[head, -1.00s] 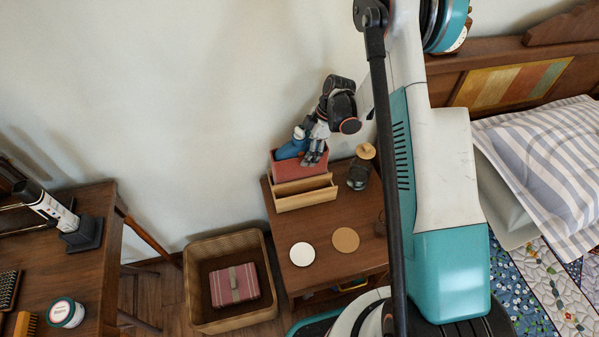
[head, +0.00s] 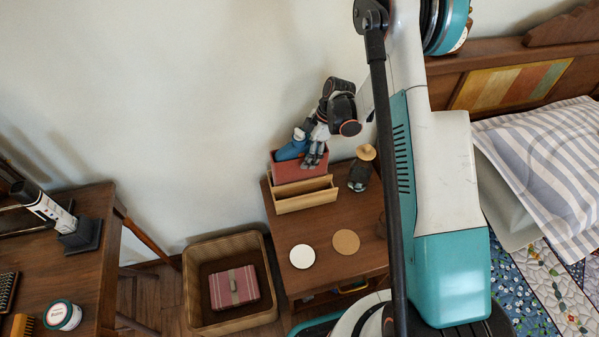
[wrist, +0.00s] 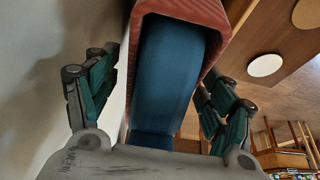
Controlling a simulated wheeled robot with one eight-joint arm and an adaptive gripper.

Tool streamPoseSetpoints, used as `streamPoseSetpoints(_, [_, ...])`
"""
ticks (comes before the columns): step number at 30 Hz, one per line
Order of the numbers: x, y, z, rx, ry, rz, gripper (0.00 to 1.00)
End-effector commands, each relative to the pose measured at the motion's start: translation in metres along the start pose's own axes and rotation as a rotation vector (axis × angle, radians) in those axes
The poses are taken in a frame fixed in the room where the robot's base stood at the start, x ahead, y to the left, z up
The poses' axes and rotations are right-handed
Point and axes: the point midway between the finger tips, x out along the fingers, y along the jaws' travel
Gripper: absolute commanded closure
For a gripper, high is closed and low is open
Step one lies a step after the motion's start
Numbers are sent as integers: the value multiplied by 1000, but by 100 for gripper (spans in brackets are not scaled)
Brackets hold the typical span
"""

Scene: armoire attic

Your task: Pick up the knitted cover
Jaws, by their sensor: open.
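The blue cover (head: 292,150), with faint ribbing up close, stands tilted in a red box (head: 299,171) on the small wooden table. In the wrist view the blue cover (wrist: 170,75) lies between my fingers, and the red box's ribbed wall (wrist: 214,60) rises around it. My gripper (head: 315,157) is open, above the right part of the red box. In the wrist view my gripper (wrist: 162,92) has one finger on each side of the cover, with gaps visible. Its lower end is hidden inside the box.
A divided wooden box (head: 305,196) stands in front of the red box. A dark jar with a stopper (head: 359,175) is at right. A white disc (head: 302,256) and a tan disc (head: 346,242) lie on the table (head: 325,275). The wall is close behind.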

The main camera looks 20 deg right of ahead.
Motion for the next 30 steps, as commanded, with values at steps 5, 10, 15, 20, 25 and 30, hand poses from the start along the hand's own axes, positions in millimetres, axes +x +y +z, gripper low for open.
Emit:
streamPoseSetpoints(5, [0, 0, 0, 0, 0, 0, 25])
streamPoseSetpoints(10, [0, 0, 0, 0, 0, 0, 41])
streamPoseSetpoints(15, [0, 0, 0, 0, 0, 0, 79])
streamPoseSetpoints(20, [0, 0, -1, 0, 1, 0, 97])
streamPoseSetpoints(25, [-1, 0, -1, 0, 1, 0, 97])
streamPoseSetpoints(30, [-5, 0, -3, 0, 1, 0, 97])
